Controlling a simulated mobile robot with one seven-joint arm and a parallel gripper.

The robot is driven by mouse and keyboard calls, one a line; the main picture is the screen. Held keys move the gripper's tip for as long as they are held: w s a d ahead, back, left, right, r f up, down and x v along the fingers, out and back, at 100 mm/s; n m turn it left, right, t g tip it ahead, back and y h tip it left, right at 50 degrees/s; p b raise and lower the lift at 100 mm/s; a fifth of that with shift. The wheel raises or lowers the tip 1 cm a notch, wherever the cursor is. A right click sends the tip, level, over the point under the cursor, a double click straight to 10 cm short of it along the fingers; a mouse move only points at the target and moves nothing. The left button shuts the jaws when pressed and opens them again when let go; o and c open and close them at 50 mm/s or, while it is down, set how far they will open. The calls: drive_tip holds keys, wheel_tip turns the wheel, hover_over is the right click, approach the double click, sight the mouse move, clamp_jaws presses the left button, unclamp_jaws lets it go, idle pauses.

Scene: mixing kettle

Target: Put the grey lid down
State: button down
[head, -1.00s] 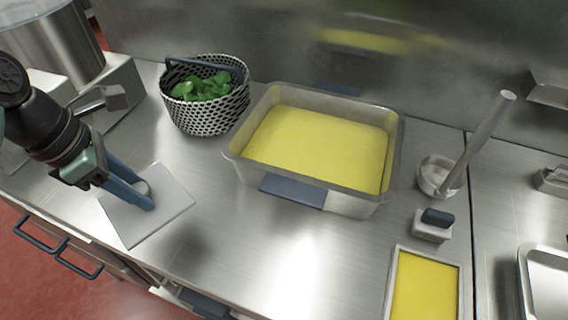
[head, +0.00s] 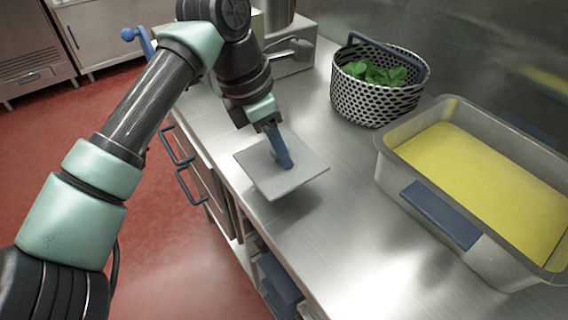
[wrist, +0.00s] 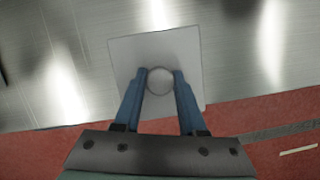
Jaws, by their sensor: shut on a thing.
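The grey lid (head: 292,181) is a flat square plate with a round knob. My gripper (head: 283,158) is shut on the knob, and the lid hangs below the fingers near the front edge of the steel counter (head: 330,225). A shadow lies on the counter under the lid, so it looks slightly raised, but the exact gap is hard to tell. In the wrist view the two blue fingers (wrist: 160,82) close on both sides of the round knob, and the lid (wrist: 190,45) reaches out beyond the fingertips.
A black-and-white basket (head: 372,105) of green leaves stands behind and right of the lid. A deep steel pan (head: 387,160) of yellow contents stands further right. The counter between lid and pan is bare. Blue drawer handles (head: 188,186) stick out below the front edge.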

sight(275, 158)
drive_tip(key=shift+f, duration=2.15)
drive_tip(key=shift+f+b, duration=0.25)
drive_tip(key=shift+b, duration=0.1)
drive_tip(key=shift+c, duration=2.4)
unclamp_jaws()
drive_tip(key=shift+r, duration=0.1)
drive_tip(key=p+v, duration=0.1)
drive_tip(key=v, duration=1.1)
drive_tip(key=shift+r, duration=0.2)
